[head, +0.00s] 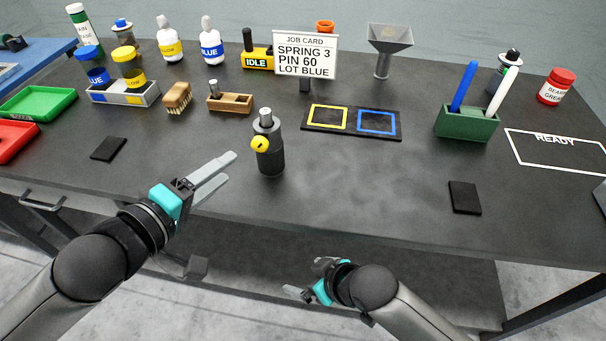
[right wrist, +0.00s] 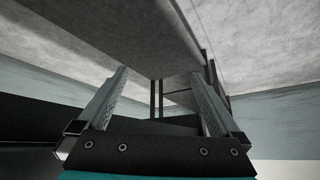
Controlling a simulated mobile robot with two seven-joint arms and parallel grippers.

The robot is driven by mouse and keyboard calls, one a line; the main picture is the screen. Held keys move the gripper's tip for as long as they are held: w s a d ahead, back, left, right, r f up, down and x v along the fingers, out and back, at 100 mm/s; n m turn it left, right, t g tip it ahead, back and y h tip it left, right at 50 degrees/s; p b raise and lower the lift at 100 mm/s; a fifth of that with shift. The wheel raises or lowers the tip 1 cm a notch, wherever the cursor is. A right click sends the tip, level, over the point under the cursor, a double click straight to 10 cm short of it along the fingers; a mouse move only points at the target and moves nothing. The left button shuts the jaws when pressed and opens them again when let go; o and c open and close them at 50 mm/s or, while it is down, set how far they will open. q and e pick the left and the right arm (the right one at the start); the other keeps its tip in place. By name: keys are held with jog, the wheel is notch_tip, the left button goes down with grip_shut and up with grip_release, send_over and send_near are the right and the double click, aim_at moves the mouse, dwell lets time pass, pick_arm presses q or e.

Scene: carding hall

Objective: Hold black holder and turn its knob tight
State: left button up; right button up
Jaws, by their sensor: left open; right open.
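The black holder (head: 270,158) stands upright on the dark bench, a cylinder with a grey metal top. Its yellow knob (head: 260,144) sticks out from the side facing me. My left gripper (head: 223,171) is open and empty, just left of the holder and apart from it, its fingers pointing toward the holder. My right gripper (head: 306,279) is low, in front of the bench's front edge, well away from the holder. In the right wrist view the right gripper (right wrist: 160,105) has its fingers wide apart with nothing between them.
Behind the holder are a wooden block (head: 230,103), a brush (head: 177,97) and a mat with yellow and blue squares (head: 351,134). A green pen box (head: 467,124) stands to the right. Black pads lie left (head: 108,148) and right (head: 465,198).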

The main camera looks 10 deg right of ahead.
jog(key=s+a+r+n+y, duration=0.15)
jog(key=a+r, duration=0.25)
jog(key=r, duration=0.6)
jog(key=m+t+h, duration=0.1)
jog(key=m+t, duration=0.3)
jog(key=t, duration=0.3)
send_near(270, 151)
jog(key=x, duration=0.9)
jog(key=d+f+x, duration=0.1)
jog(key=x, duration=0.3)
jog(key=shift+f, duration=0.2)
grip_shut()
dwell(0.3)
